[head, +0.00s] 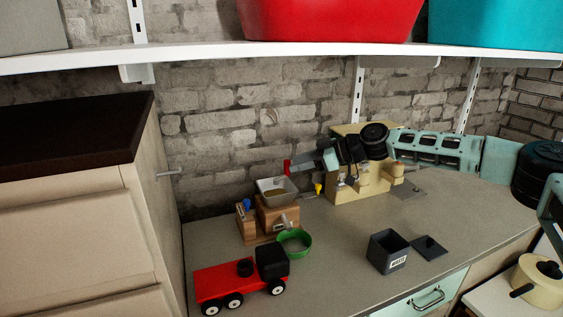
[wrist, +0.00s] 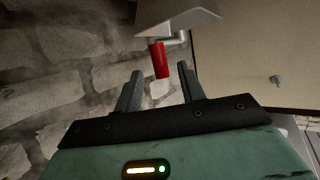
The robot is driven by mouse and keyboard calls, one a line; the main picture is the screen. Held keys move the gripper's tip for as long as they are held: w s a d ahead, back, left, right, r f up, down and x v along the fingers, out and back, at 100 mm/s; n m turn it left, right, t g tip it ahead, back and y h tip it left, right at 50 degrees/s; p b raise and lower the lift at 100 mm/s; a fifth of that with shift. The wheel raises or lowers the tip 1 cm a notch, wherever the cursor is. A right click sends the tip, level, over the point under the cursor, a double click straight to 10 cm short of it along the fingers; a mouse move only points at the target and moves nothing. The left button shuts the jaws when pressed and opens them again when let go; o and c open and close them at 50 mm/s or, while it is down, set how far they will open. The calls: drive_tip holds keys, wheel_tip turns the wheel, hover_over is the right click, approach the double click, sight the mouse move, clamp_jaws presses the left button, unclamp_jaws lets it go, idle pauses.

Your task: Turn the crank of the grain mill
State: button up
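The grain mill (head: 279,218) is a wooden body on the counter with a pale hopper (head: 291,186) holding grain on top. A red crank handle (head: 287,167) shows behind the hopper. In the wrist view, the red handle (wrist: 160,60) hangs from a metal crank arm (wrist: 172,40), below a pale surface that looks like the hopper. My gripper (head: 299,165) reaches in from the right behind the mill. In the wrist view, the fingers of my gripper (wrist: 160,70) are open. The handle's lower end lies between the fingertips, with visible space on both sides.
A green bowl (head: 308,245) stands before the mill, and a red toy truck (head: 225,282) front left. A dark grey bin (head: 389,255) and its lid (head: 430,248) lie right. The brick wall (head: 215,140) is close behind; a shelf (head: 200,53) hangs above.

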drive_tip(key=p+x, duration=0.2)
drive_tip(key=x, duration=0.4)
drive_tip(key=shift+a, duration=0.1)
drive_tip(key=shift+c, duration=0.3)
clamp_jaws()
